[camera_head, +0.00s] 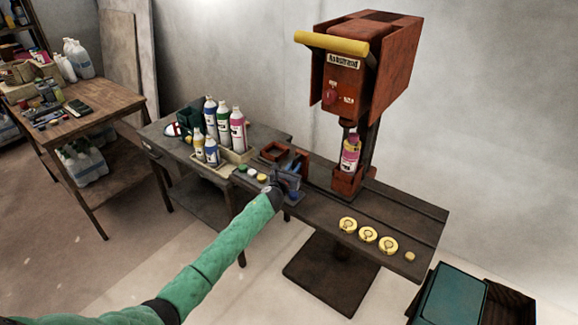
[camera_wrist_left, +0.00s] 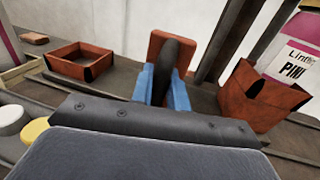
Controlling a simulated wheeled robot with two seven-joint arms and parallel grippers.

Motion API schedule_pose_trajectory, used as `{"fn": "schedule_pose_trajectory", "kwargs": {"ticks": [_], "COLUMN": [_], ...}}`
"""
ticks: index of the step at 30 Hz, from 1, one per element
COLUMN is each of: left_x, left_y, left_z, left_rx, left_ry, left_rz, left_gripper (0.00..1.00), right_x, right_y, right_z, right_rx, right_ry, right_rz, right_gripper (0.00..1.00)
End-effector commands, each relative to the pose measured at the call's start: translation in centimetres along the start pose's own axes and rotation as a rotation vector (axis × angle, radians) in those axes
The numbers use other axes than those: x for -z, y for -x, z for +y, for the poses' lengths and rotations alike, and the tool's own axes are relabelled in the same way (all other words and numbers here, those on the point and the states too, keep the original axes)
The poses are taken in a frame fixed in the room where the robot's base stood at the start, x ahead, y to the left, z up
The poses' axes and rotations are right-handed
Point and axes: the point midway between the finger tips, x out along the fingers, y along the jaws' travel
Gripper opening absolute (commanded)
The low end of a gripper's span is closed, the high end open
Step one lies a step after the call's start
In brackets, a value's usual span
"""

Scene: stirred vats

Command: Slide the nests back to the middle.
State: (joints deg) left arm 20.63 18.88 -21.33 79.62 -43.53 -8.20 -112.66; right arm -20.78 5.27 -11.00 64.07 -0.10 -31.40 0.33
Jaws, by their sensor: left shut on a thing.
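An empty red-brown square nest (camera_head: 273,151) sits on the dark bench at the left end of the rails; it also shows in the left wrist view (camera_wrist_left: 90,72). A second nest (camera_head: 346,184) stands under the mixer with a pink-labelled bottle (camera_head: 350,155) in it; in the wrist view this nest (camera_wrist_left: 250,97) is at the right. My left gripper (camera_head: 291,173) is between the two nests. Its blue fingers (camera_wrist_left: 166,88) are shut on a dark upright handle (camera_wrist_left: 178,60) in front of a red-brown upright plate (camera_head: 303,158). My right gripper is out of view.
The red mixer (camera_head: 365,70) with a yellow bar stands over the bench. Several yellow lids (camera_head: 368,234) lie on the front right bench. A tray of bottles (camera_head: 226,168) stands left. White, green and yellow caps (camera_head: 251,173) lie beside my gripper. A teal-lidded box (camera_head: 452,295) is front right.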

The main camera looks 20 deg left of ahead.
Motion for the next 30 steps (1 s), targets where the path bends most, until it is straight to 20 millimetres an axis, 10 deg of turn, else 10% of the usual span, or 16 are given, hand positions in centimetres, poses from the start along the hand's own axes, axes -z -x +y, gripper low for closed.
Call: {"fn": "schedule_pose_trajectory", "kwargs": {"ticks": [18, 30], "left_x": [0.0, -0.1], "left_y": [2.2, 2.9], "left_z": [-10.9, -14.3], "left_rx": [0.002, -0.001], "left_ry": [0.000, 0.000], "left_rz": [0.001, 0.000], "left_gripper": [0.00, 0.00], "right_x": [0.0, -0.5], "right_y": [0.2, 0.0], "right_z": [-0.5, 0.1], "right_rx": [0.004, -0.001], "right_ry": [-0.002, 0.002], "right_rz": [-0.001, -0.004], "right_gripper": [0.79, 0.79]}}
